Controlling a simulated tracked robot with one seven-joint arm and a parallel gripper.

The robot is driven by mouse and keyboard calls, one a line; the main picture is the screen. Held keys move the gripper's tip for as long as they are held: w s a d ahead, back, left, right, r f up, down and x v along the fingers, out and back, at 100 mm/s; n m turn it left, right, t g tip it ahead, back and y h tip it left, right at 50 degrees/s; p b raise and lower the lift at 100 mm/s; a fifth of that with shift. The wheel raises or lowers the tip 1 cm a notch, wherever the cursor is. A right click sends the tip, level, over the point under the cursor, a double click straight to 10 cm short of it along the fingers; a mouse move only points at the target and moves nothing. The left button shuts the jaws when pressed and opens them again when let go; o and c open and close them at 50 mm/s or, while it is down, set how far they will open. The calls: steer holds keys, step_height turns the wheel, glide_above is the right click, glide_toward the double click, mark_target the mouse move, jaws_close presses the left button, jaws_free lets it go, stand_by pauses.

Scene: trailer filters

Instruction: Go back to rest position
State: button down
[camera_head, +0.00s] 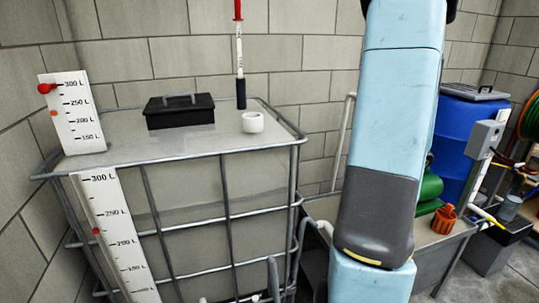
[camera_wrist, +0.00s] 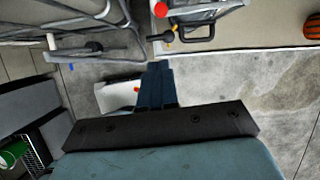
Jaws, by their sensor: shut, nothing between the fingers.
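My gripper (camera_wrist: 159,68) shows in the wrist view. Its dark blue fingers are together with nothing between them, over bare concrete floor. The head view shows my light blue arm with a dark grey section, standing upright right of the middle. My gripper is outside the head view.
In the head view, a caged tank (camera_head: 170,150) on the left carries a black handled box (camera_head: 180,112) and a white ring (camera_head: 252,122). A blue barrel (camera_head: 455,135) and orange part (camera_head: 444,219) stand right. In the wrist view, a white object (camera_wrist: 112,96) lies beside the fingers.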

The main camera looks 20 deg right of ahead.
steer(key=w+a+r+n+y, duration=0.1)
steer(key=w+a+r+n, duration=0.1)
steer(key=a+r+n, duration=0.65)
steer(key=w+a+r+n+y, duration=0.1)
steer(key=w+a+r+n, duration=0.1)
steer(key=a+r+n, duration=0.65)
steer(key=s+a+r+n+h, duration=0.1)
steer(key=s+a+r+n, duration=0.2)
steer(key=s+a+n, duration=0.3)
steer(key=s+a+r+n+t+h, duration=0.1)
steer(key=s+a+r+n, duration=0.3)
steer(key=a+n, duration=0.8)
steer(key=shift+s+a+n, duration=0.3)
steer(key=shift+s+n, duration=0.2)
steer(key=shift+s, duration=0.45)
